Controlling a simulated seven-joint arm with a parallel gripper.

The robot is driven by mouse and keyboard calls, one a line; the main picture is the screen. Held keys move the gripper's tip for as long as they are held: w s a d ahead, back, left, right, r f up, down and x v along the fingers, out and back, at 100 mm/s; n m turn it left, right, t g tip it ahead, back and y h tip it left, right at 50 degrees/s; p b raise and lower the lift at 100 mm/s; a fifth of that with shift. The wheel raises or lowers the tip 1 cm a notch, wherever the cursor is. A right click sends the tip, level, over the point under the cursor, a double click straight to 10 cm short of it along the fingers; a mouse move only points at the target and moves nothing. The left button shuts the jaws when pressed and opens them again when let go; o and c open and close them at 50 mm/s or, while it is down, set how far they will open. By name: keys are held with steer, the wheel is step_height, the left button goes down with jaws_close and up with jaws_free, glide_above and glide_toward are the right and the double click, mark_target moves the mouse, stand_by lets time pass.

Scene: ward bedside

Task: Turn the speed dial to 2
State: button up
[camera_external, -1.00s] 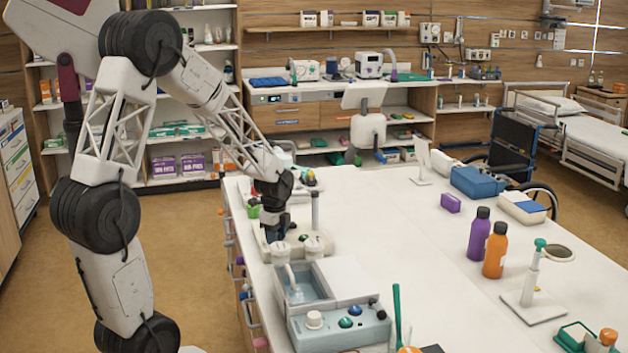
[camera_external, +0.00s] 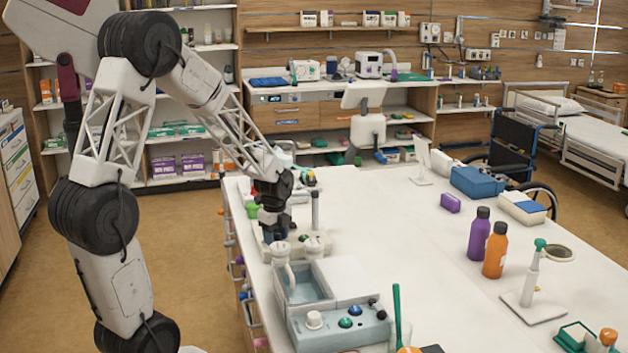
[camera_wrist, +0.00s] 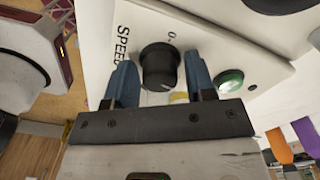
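The speed dial (camera_wrist: 160,68) is a round black knob on a pale panel (camera_wrist: 205,45) in the wrist view. The word SPEED is printed left of it and a 0 shows near its upper right edge. A small pale mark shows low on the knob; I cannot tell the exact setting. My gripper (camera_wrist: 161,80) has its two blue fingers on either side of the knob, with narrow gaps that look open; contact is not clear. In the external view my gripper (camera_external: 273,228) is low over the pale device (camera_external: 262,245) near the table's left edge, and hides the dial.
A green button (camera_wrist: 230,82) sits right of the dial. A post (camera_external: 315,210) stands close to my gripper's right. A grey-blue unit with a basin (camera_external: 340,325) is nearer the camera. Purple (camera_external: 479,235) and orange bottles (camera_external: 495,250) stand far right; the table's middle is clear.

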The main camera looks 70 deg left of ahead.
mark_target(276, 234)
steer(key=shift+o, duration=0.6)
steer(key=shift+r, duration=3.9)
